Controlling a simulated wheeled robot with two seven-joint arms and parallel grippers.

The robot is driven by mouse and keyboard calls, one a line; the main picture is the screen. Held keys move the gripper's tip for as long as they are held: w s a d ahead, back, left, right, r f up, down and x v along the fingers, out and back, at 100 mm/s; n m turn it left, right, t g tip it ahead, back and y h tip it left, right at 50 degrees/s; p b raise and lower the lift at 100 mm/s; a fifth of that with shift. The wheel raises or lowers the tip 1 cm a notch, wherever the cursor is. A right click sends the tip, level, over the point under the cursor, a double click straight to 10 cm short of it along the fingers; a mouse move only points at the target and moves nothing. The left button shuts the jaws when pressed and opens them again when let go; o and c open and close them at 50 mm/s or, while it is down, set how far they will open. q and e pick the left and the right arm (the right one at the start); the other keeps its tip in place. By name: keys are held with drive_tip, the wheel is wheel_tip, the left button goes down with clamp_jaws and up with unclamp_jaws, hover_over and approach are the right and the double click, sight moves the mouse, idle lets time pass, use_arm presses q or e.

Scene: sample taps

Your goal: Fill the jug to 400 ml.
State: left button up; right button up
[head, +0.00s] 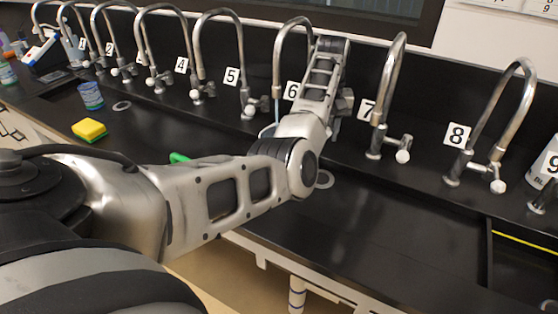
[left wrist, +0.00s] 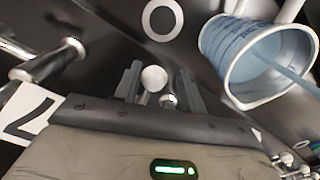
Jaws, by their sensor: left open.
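The jug (left wrist: 236,42) is a pale blue, translucent vessel with blue markings, at the upper right of the left wrist view. A thin water stream (left wrist: 285,62) runs into it; I cannot read the level. In the head view the stream (head: 277,108) falls from tap 6 (head: 279,62), and the jug is mostly hidden behind my left arm. My left gripper (left wrist: 160,85) is open, with a white tap knob (left wrist: 153,78) between its fingers; contact cannot be told. In the head view my arm hides much of the gripper. My right gripper is out of view.
Tap 7 (head: 389,85) and tap 8 (head: 520,100) stand to the right, other numbered taps to the left. A yellow sponge (head: 89,130) and blue cup (head: 91,95) sit on the black bench at left.

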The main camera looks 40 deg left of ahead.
use_arm(q)
drive_tip(key=shift+s+a, duration=0.1)
drive_tip(key=shift+a, duration=0.25)
wheel_tip(320, 180, up, 6)
drive_tip(key=shift+f, duration=0.1)
drive_tip(key=shift+r, duration=0.6)
idle(0.4)
